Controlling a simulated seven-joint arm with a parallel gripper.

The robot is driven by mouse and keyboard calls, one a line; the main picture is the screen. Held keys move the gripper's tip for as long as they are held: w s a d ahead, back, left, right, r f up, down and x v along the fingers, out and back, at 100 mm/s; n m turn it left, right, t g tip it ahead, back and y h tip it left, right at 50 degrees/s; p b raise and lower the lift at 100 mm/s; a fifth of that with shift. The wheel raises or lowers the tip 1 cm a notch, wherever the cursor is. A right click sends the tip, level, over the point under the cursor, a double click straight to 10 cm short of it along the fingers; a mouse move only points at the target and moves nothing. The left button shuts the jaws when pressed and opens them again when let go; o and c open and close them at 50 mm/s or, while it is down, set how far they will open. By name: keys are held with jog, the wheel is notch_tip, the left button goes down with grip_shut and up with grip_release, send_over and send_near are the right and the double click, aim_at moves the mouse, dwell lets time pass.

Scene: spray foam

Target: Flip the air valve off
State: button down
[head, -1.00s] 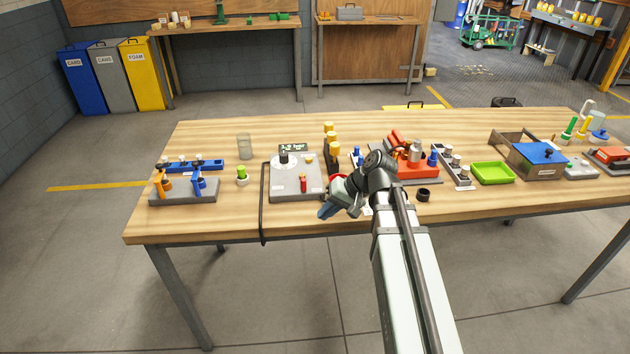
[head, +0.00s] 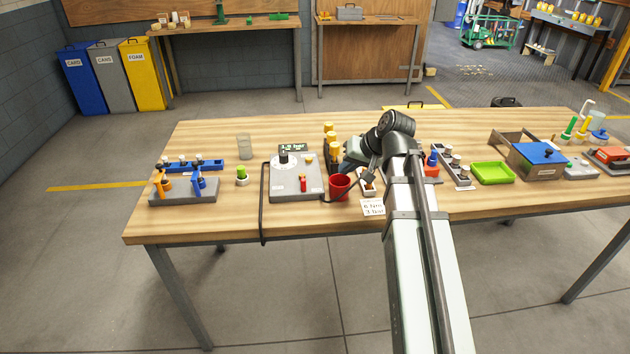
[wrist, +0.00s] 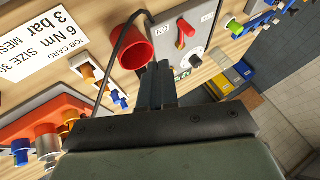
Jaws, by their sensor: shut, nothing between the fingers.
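The air valve is a small red lever (head: 303,184) near the front right of a grey panel (head: 283,192). The red lever (wrist: 183,27) also shows at the top of the wrist view, beside small lettering. A black dial (head: 284,158) and a dark readout (head: 292,148), seemingly reading 3.0 bar, are at the panel's back. My gripper's fingers (wrist: 158,72) are shut and empty, apart from the lever. In the head view the gripper is right of the panel, its fingers largely hidden by my arm and wrist.
A red cup (head: 340,187) stands just right of the panel, with a black hose beside it. A white job card (head: 372,207) lies at the table's front. Yellow-topped parts (head: 334,148) stand behind the cup.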

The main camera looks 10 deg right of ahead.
aim_at(303, 179)
jog(key=x, duration=0.9)
jog(key=shift+w+f, duration=0.15)
jog(key=shift+f, duration=0.05)
jog(key=a, duration=0.3)
jog(key=shift+w+f, duration=0.25)
jog(key=shift+w, duration=0.05)
jog(key=shift+w+a, duration=0.1)
jog(key=shift+a, duration=0.6)
